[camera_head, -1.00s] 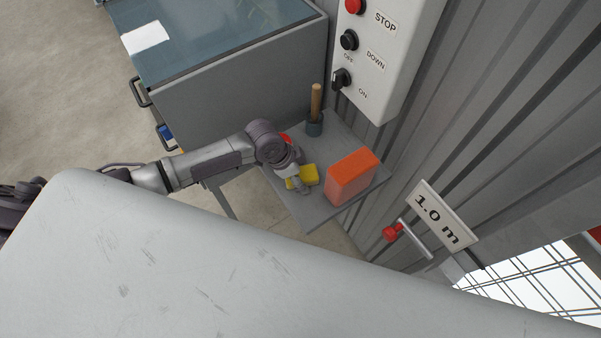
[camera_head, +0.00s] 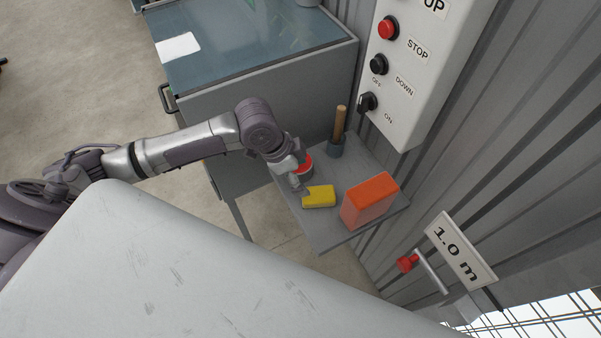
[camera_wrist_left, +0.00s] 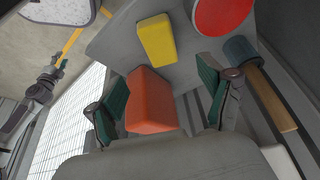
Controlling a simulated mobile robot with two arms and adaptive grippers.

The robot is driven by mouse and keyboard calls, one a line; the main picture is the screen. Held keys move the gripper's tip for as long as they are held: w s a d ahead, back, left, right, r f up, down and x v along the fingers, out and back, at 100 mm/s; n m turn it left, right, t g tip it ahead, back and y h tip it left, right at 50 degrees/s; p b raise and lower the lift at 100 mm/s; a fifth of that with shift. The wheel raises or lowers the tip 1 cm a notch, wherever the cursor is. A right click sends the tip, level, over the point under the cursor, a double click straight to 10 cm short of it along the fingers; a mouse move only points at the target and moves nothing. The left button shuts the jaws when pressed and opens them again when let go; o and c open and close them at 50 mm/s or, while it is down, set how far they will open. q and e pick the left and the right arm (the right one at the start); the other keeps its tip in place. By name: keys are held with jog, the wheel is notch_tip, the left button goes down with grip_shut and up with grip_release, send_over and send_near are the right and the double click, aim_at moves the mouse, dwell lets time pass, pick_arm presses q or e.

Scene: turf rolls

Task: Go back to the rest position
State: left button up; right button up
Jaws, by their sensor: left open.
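My left gripper (camera_head: 298,188) is over the left part of the small grey shelf, beside a yellow block (camera_head: 319,196). In the left wrist view my left gripper (camera_wrist_left: 158,97) has its green-padded fingers spread, with nothing held between them. The orange box (camera_wrist_left: 151,102) shows beyond the fingers, and the yellow block (camera_wrist_left: 157,40) lies farther off on the shelf.
The grey shelf (camera_head: 318,240) also holds an orange box (camera_head: 369,201), a red-topped can (camera_head: 305,167) partly behind my wrist, and a wooden-handled tool (camera_head: 339,130). A switch box (camera_head: 400,105) and a red-knobbed handle (camera_head: 406,264) are on the wall. A grey cabinet (camera_head: 280,90) stands behind.

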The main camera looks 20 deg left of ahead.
dwell(0.5)
pick_arm(q)
jog(key=s+d+n+t, duration=0.1)
jog(key=s+d+n, duration=0.2)
jog(key=s+d, duration=0.35)
jog(key=s+a+n+y, duration=0.4)
jog(key=s+a+n, duration=0.3)
jog(key=s+a, duration=0.35)
notch_tip(320, 180, down, 28)
jog(key=s+g+b, duration=0.1)
jog(key=b, duration=0.1)
jog(key=s+a+f+g+b, duration=0.1)
jog(key=s+a+f, duration=0.1)
jog(key=s+f, duration=1.5)
jog(key=shift+s+f+b, duration=0.15)
jog(key=shift+f+b, duration=0.2)
jog(key=shift+f, duration=0.55)
